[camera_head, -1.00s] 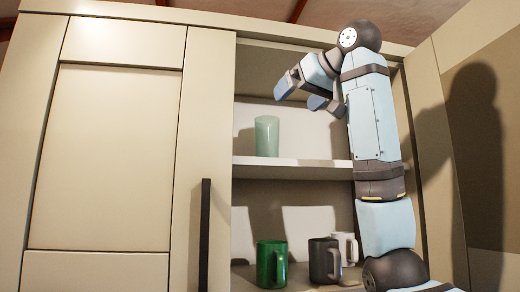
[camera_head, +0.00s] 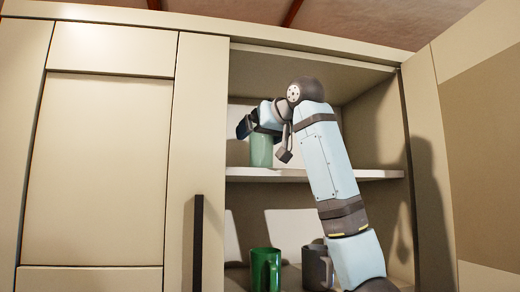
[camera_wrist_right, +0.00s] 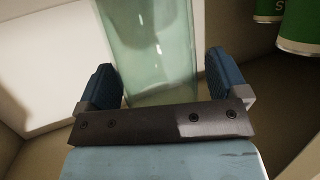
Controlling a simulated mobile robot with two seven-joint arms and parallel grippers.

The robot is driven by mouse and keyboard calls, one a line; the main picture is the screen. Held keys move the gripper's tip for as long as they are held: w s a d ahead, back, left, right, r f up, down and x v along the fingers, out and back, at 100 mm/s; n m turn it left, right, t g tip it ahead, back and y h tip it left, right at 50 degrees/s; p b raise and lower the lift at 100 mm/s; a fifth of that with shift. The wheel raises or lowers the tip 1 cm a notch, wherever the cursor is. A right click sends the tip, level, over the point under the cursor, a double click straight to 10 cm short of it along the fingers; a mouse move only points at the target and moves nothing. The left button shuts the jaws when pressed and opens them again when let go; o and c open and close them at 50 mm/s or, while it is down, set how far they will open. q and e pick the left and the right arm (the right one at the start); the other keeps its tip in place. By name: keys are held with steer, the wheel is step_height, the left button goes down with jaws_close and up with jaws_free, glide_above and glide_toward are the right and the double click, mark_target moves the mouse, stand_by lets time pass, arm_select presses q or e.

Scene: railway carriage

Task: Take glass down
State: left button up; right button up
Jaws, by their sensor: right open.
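The pale green translucent glass (camera_head: 261,151) stands upright on the upper shelf of the open cabinet. My right gripper (camera_head: 264,142) is at the glass, with its jaws open and one finger on each side of it. In the right wrist view the glass (camera_wrist_right: 150,50) rises between the two blue finger pads, with the gripper (camera_wrist_right: 162,88) around it. A gap shows at the left finger; contact at the right finger cannot be told. My left gripper is not in view.
The upper shelf (camera_head: 370,174) runs under the glass. A green mug (camera_head: 265,268) and a dark mug (camera_head: 315,266) stand on the shelf below. Green lettered containers (camera_wrist_right: 300,25) show at the wrist view's upper right. A closed door (camera_head: 105,160) is at left, an open one (camera_head: 480,140) at right.

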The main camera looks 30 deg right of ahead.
steer(key=shift+s+d+r, duration=0.1)
steer(key=shift+s, duration=0.35)
steer(key=c, duration=1.1)
steer(key=shift+r+b, duration=0.15)
steer(key=shift+b, duration=0.15)
